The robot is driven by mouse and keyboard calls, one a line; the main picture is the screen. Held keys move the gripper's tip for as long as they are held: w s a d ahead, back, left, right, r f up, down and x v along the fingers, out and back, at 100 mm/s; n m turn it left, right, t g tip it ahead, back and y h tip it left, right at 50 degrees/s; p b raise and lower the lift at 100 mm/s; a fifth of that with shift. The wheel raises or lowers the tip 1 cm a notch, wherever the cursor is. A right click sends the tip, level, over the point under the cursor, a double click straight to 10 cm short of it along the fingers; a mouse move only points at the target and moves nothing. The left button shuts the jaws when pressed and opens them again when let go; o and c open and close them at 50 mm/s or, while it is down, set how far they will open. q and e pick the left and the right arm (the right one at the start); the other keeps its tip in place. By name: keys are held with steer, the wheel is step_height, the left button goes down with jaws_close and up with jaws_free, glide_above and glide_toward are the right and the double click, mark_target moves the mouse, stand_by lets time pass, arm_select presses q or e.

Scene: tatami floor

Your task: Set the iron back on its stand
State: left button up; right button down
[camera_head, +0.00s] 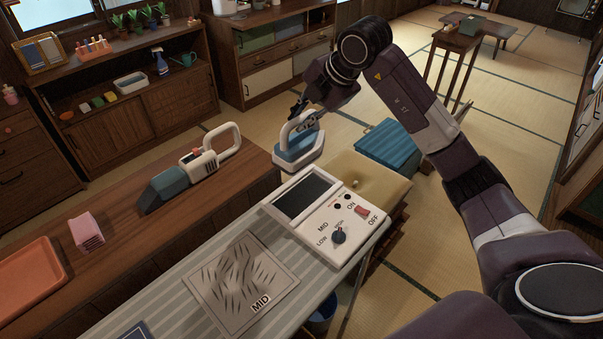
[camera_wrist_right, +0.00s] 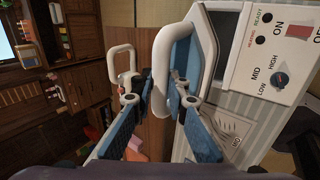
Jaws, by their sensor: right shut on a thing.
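The iron (camera_head: 296,153) is blue and white with a white loop handle. My right gripper (camera_head: 303,124) is shut on that handle. The iron hangs near the far end of the ironing board, just past the control panel. In the right wrist view the iron (camera_wrist_right: 183,52) and its handle lie between the fingers of the right gripper (camera_wrist_right: 157,98). A white panel (camera_head: 336,222) has a dark rectangular plate (camera_head: 307,196), a LOW/MID/HIGH knob and a red ON/OFF switch. I cannot tell for sure which part is the stand. My left gripper is out of view.
The striped ironing board (camera_head: 190,262) bears a grey cloth marked MID (camera_head: 240,284). A wooden counter (camera_head: 115,228) beside it holds a blue-and-white handheld appliance (camera_head: 190,170), a pink stack (camera_head: 87,231) and an orange tray (camera_head: 30,278). A blue-lidded box (camera_head: 390,146) stands beyond.

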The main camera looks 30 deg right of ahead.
mark_target(311, 160)
step_height(311, 160, down, 16)
steer(key=p, duration=0.3)
steer(key=shift+r, duration=0.2)
steer(key=c, duration=2.2)
jaws_free()
steer(key=shift+f, duration=0.2)
steer(key=o, duration=0.3)
steer(key=shift+s, duration=0.1)
steer(key=shift+r, duration=0.1)
steer(key=b+v, duration=0.2)
steer(key=v, duration=1)
steer(key=shift+b, duration=0.3)
